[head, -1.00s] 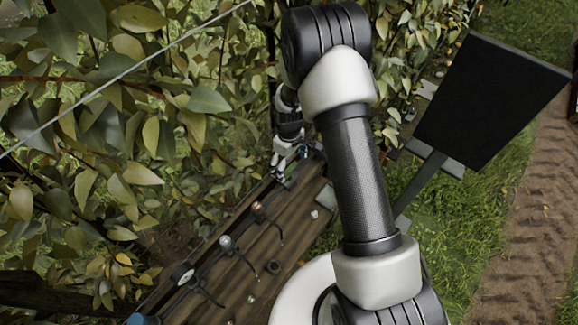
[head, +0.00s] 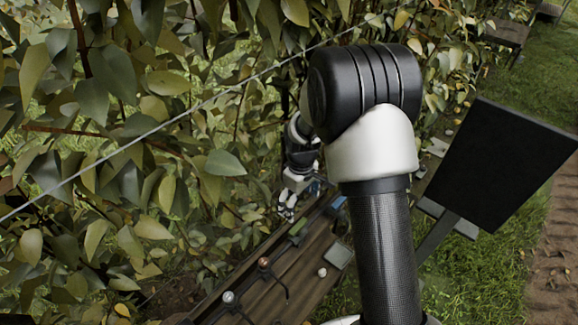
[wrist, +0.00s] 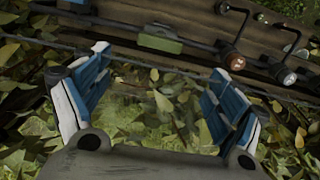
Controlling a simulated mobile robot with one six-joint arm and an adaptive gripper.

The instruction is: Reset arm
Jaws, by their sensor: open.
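My arm rises in the right half of the head view and bends over toward the hedge. My gripper (head: 289,201) hangs beyond the upper arm, beside the far end of a wooden bench. In the wrist view my gripper (wrist: 155,95) has its two blue-and-white fingers wide apart with nothing between them. Leaves and grass lie below the fingers.
The wooden bench (head: 300,262) carries small lamp-like fittings (head: 264,262) on thin rods. A wire (head: 150,137) runs across the leafy hedge (head: 110,80) at left. A black panel (head: 500,160) stands at right over open grass.

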